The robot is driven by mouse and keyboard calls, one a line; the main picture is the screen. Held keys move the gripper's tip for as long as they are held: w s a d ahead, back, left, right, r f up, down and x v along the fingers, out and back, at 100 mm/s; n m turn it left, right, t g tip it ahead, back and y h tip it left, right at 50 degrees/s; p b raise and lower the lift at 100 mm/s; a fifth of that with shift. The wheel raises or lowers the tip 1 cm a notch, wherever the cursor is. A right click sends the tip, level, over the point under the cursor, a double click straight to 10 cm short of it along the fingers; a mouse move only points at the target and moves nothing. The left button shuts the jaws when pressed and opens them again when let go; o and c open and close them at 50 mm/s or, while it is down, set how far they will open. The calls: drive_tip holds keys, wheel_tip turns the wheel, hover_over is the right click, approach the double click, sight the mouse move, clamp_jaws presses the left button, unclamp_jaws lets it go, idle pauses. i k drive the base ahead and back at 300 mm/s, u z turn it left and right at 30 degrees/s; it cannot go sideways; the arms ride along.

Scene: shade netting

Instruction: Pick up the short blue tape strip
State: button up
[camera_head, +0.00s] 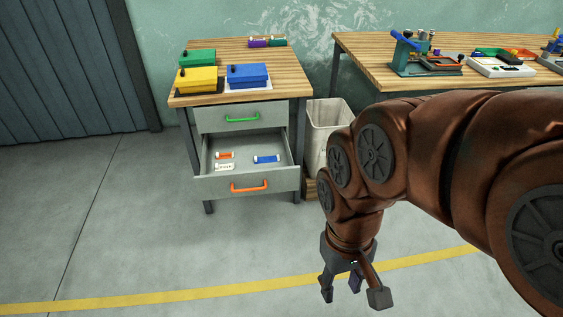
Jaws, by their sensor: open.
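A short blue strip (266,159) with pale ends lies in the open lower drawer (247,180) of the small wooden-topped cabinet. It is in the right part of the drawer. My gripper (352,291) is open and points down, low in front of the cabinet and to its right. It is well apart from the strip. A dark purple patch shows between its fingers; I cannot tell what it is.
An orange strip (225,155) and a white piece (225,167) lie at the drawer's left. The upper drawer (241,118) is shut. Yellow (197,79), green (198,57) and blue (248,74) boxes stand on top. A bin (320,130) stands right of the cabinet. The floor in front is clear.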

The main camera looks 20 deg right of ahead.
sight(270, 158)
drive_tip(key=z, duration=0.45)
drive_tip(key=k, duration=1.1)
drive_tip(key=z, duration=0.6)
drive_tip(key=i, duration=1.5)
drive_tip(key=u, duration=0.75)
drive_tip(key=i, duration=0.95)
drive_tip(key=u, duration=1.4)
drive_tip(key=i, duration=0.4)
drive_tip(key=u, duration=0.45)
